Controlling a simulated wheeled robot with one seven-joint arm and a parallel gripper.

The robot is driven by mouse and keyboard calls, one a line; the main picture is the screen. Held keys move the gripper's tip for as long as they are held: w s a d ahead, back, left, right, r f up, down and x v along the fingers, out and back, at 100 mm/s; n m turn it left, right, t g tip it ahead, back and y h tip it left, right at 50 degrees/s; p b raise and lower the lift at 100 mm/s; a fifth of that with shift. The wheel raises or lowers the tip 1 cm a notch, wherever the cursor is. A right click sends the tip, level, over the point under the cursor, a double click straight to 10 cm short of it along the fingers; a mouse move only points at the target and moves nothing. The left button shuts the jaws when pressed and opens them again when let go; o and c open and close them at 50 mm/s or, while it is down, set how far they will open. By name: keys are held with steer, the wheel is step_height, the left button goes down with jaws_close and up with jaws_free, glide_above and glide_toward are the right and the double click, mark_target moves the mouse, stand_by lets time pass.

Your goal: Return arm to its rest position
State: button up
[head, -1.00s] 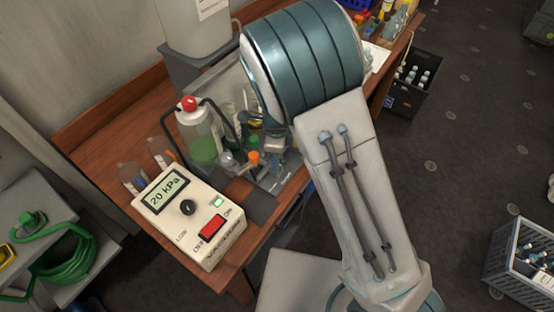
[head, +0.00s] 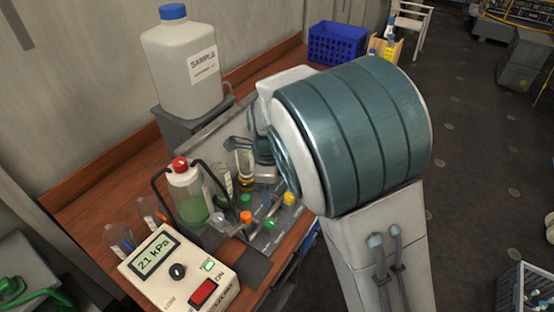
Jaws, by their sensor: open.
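My arm fills the middle and right of the head view, with its big teal joint in front of the bench. My gripper (head: 248,158) shows only in part, behind that joint and over the back of the metal tray (head: 262,262). It is open, close to a tube with yellowish content (head: 244,168); whether they touch I cannot tell. Much of the gripper and the far bench is hidden by my arm.
The wooden bench (head: 92,200) bears a bottle of green liquid (head: 188,200), a vacuum pump (head: 180,275) reading 21 kPa, and a white sample canister (head: 180,75) on a grey stand. A blue crate (head: 337,44) stands farther back. A grey crate (head: 524,290) is on the floor at right, with open floor (head: 470,180) around.

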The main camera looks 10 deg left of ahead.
steer(key=shift+d, duration=0.1)
steer(key=s+d+r+n+t+y, duration=0.15)
steer(key=d+r+n, duration=0.25)
steer(key=d, duration=0.4)
steer(key=s+d+r+n, duration=0.3)
steer(key=d+r+n, duration=0.2)
steer(key=d, duration=0.3)
steer(key=s+d+r+n+t+h+b, duration=0.1)
steer(key=s+d+n+t, duration=0.1)
steer(key=s+d+n, duration=0.6)
steer(key=shift+s+d+r, duration=0.4)
steer(key=shift+s+d, duration=0.35)
steer(key=shift+d, duration=0.4)
steer(key=shift+t+h, duration=0.25)
